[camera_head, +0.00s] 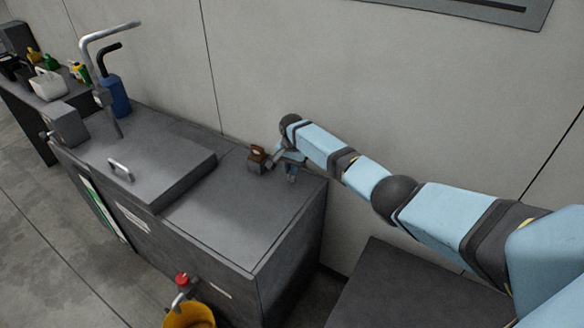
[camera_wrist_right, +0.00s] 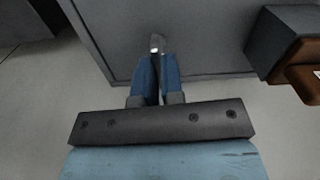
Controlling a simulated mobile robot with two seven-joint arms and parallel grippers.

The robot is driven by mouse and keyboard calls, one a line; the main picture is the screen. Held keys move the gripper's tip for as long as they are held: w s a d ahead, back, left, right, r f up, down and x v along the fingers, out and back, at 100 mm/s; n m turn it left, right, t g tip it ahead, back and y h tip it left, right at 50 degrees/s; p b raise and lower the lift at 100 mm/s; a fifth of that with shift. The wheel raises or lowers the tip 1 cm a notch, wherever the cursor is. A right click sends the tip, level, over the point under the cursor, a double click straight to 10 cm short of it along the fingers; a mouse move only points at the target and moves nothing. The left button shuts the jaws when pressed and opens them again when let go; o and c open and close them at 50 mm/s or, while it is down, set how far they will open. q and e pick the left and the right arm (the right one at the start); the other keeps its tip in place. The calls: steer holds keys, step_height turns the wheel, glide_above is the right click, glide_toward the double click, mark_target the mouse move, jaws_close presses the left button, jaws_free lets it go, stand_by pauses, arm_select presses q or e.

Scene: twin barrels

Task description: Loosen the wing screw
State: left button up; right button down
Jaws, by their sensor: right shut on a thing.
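My right gripper (camera_head: 277,160) is at the back right of the grey bench top, beside a small dark block with a brown top (camera_head: 258,158). In the right wrist view its two blue fingers (camera_wrist_right: 157,60) are close together. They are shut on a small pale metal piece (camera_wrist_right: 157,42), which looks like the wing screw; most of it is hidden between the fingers. The block's grey body (camera_wrist_right: 290,45) and brown part show at the right of that view, apart from the fingers. My left gripper is not in view.
The grey bench (camera_head: 225,220) has a raised lid with a handle (camera_head: 180,170) at its left. A bent pipe tap (camera_head: 100,95) and a blue bottle (camera_head: 117,97) stand beyond it. A yellow bucket (camera_head: 190,318) is at the front. The bench top's front right is clear.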

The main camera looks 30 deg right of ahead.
steer(key=shift+r+n+p, duration=0.15)
steer(key=shift+n+p, duration=0.25)
steer(key=shift+n, duration=0.3)
steer(key=shift+n+p, duration=0.45)
steer(key=shift+n, duration=0.35)
steer(key=n+p, duration=0.1)
steer(key=n, duration=0.1)
steer(key=shift+n, duration=0.4)
steer(key=n, duration=0.2)
steer(key=shift+n, duration=0.3)
steer(key=n+p, duration=0.1)
steer(key=n, duration=0.2)
steer(key=shift+n, duration=0.4)
steer(key=n, duration=1.3)
steer(key=shift+f, duration=0.2)
steer(key=n+b, duration=0.1)
steer(key=n, duration=0.8)
steer(key=shift+s+n+b, duration=0.1)
steer(key=shift+n+b, duration=0.3)
